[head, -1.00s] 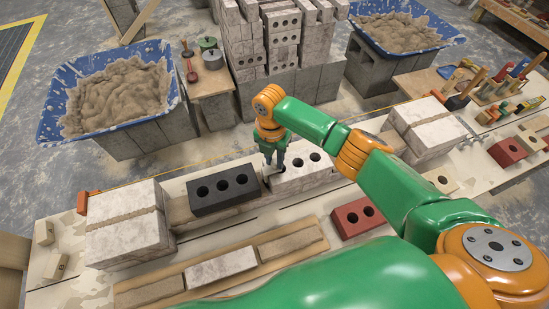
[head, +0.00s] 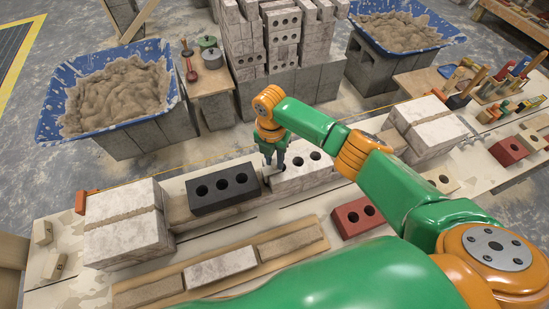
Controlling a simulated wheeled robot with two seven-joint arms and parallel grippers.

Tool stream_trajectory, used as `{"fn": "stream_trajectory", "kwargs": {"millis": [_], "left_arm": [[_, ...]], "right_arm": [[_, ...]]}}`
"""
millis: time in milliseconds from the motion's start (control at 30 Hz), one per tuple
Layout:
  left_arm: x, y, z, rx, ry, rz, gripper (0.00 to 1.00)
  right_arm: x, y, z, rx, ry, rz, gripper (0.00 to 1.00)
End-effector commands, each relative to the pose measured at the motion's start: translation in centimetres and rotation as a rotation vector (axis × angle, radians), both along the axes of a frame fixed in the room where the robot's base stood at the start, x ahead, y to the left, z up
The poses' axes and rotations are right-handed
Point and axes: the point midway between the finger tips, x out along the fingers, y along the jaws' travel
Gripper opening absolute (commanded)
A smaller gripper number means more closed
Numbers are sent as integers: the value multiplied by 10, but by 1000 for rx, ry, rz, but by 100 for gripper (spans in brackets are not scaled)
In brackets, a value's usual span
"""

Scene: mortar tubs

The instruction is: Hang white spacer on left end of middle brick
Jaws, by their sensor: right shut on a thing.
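A pale brick with three holes (head: 308,178) lies on the low wall, to the right of a dark grey brick with three holes (head: 224,196). A narrow gap separates their facing ends. My right gripper (head: 273,168) points down over that gap, at the pale brick's left end. It is shut on a small, pale piece, apparently the white spacer, which is mostly hidden by the fingers. I cannot tell whether the spacer touches the brick. My left gripper is not in view.
Stacked pale blocks stand at the wall's left (head: 125,238) and right (head: 432,134) ends. A red brick (head: 358,217) and a plank with flat bricks (head: 220,265) lie in front. Blue mortar tubs (head: 168,62) stand behind. A yellow string runs behind the bricks.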

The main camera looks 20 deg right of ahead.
Motion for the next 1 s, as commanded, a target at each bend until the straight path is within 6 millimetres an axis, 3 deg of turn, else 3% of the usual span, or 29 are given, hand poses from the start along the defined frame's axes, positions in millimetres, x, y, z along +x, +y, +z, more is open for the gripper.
{"fn": "stream_trajectory", "kwargs": {"millis": [33,133,167,467,800,1000], "left_arm": [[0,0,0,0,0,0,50],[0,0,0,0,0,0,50],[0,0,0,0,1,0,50],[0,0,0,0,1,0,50],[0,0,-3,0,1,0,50],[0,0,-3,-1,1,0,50]], "right_arm": [[0,0,0,0,0,0,34],[0,0,0,0,0,0,61],[0,0,0,0,0,0,63],[0,0,3,1,-1,0,63],[3,3,65,1,-4,0,63],[2,3,71,0,0,0,63]]}}
